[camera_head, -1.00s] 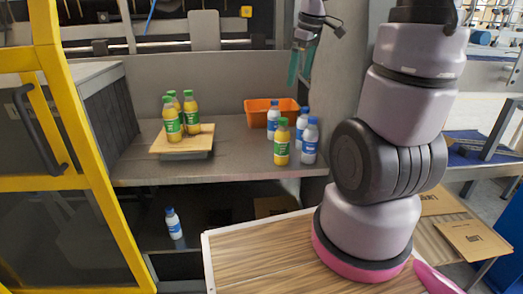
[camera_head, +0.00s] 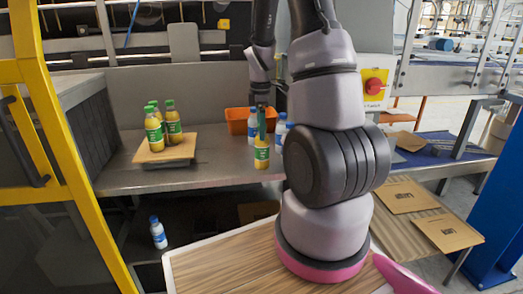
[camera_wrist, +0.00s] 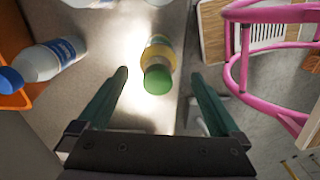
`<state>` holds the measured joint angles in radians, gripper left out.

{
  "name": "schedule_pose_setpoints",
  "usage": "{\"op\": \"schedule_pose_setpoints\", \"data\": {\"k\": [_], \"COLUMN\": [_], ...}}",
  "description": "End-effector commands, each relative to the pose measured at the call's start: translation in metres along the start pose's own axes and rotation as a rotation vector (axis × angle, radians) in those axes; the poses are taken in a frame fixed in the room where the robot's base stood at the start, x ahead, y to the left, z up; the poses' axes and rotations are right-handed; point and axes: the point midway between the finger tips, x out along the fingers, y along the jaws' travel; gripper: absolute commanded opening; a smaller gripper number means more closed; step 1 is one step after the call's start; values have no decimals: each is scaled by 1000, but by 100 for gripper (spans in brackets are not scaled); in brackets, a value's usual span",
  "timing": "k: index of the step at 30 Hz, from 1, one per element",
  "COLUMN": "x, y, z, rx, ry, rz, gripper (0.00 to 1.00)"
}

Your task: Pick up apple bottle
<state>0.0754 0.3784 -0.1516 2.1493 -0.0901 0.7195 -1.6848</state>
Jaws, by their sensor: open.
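A yellow bottle with a green cap and green label (camera_head: 261,153) stands upright near the front edge of the grey shelf in the head view. The wrist view shows this bottle (camera_wrist: 160,58) from above, cap toward the camera, between the lines of my two fingers and apart from both. My gripper (camera_wrist: 160,74) is open and empty, with teal fingers. In the head view my gripper (camera_head: 262,118) hangs down just above the bottle and covers its top. More yellow bottles with green caps (camera_head: 154,132) stand on a wooden board (camera_head: 152,157) at the left.
An orange bin (camera_head: 236,122) is behind. Another white bottle (camera_head: 158,233) stands on the lower level. A yellow frame (camera_head: 75,160) edges the left.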

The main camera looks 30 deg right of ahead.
Motion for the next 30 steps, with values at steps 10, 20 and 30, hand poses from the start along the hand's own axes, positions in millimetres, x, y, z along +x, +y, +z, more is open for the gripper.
{"op": "schedule_pose_setpoints", "data": {"k": [10, 20, 30], "x": [44, 45, 44], "y": [2, 3, 3], "z": [4, 4, 4], "rx": [1, 1, 1], "ry": [-1, 0, 0], "rz": [-2, 0, 0], "gripper": [100, 66, 0]}}
